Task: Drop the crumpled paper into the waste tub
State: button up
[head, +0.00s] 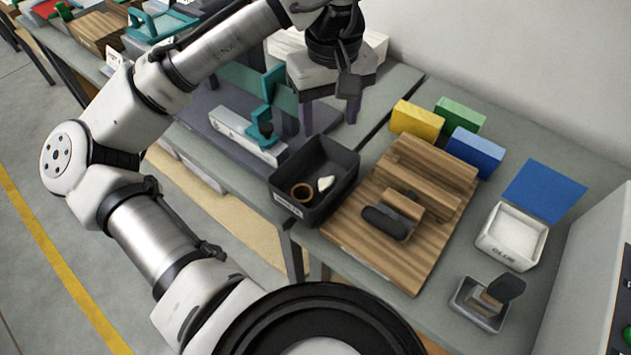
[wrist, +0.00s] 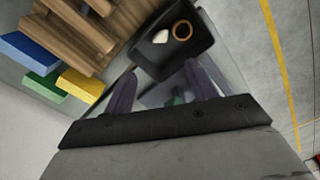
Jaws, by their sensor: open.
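The waste tub (head: 345,195) is a dark, open box with a small label on its front, near the front edge of the bench. A small white piece that looks like the crumpled paper (head: 325,184) lies inside it, beside a brown ring (head: 302,192). In the wrist view the tub (wrist: 150,64), the white piece (wrist: 161,36) and the ring (wrist: 182,30) show beyond my fingertips. My gripper (head: 330,112) is open, fingers apart, with nothing between them. It is behind the tub in the head view, apart from the white piece. It also shows in the wrist view (wrist: 162,74).
A wooden board (head: 375,260) with wooden blocks stands right of the tub. Yellow (head: 416,121), green (head: 460,116) and blue (head: 474,150) blocks stand behind it. A teal clamp fixture (head: 266,105) stands close left of my gripper. A white box with a blue lid (head: 545,193) is far right.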

notch_tip(320, 180, up, 7)
jog(key=shift+r, duration=0.2)
dwell(0.5)
